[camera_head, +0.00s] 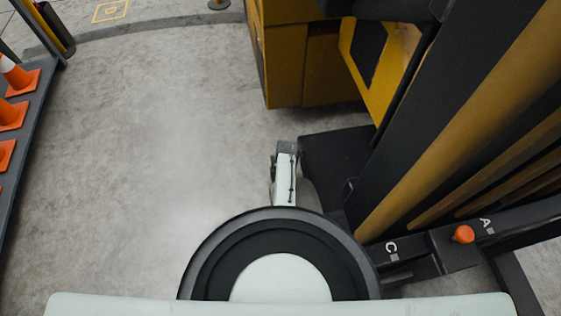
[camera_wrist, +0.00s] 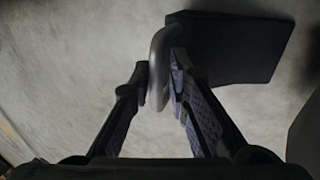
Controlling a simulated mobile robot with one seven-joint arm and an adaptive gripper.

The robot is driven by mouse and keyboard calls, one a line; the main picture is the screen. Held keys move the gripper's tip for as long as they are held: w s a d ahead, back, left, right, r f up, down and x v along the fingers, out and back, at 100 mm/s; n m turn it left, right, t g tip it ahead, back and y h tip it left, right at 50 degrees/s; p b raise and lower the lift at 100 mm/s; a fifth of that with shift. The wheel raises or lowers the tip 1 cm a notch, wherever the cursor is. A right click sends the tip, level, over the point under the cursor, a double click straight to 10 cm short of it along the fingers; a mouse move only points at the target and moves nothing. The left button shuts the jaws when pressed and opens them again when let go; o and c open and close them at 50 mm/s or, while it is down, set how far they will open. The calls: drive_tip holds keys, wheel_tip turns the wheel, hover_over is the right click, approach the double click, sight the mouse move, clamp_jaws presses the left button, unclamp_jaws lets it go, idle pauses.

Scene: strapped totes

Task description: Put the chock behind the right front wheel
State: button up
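The chock (camera_wrist: 235,45) is a dark block with a grey loop handle (camera_wrist: 158,65), at the top right of the wrist view. My gripper (camera_wrist: 160,82) has one finger on each side of the handle, and the pads look closed against it. In the head view my gripper (camera_head: 286,148) is low beside the yellow forklift. A dark block (camera_head: 337,155) lies just right of it there; I cannot tell if it is the chock or part of the truck. The right front wheel is not clearly visible. Whether the chock touches the floor is unclear.
The yellow forklift body (camera_head: 300,70) and its mast (camera_head: 455,125) fill the right side. A black beam marked C and A carries an orange knob (camera_head: 463,234). A rack with orange cones (camera_head: 12,113) stands at the left edge. The grey floor (camera_head: 140,150) between is clear.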

drive_tip(key=shift+o, duration=1.1)
drive_tip(key=p+v, duration=1.2)
drive_tip(key=shift+p, duration=0.4)
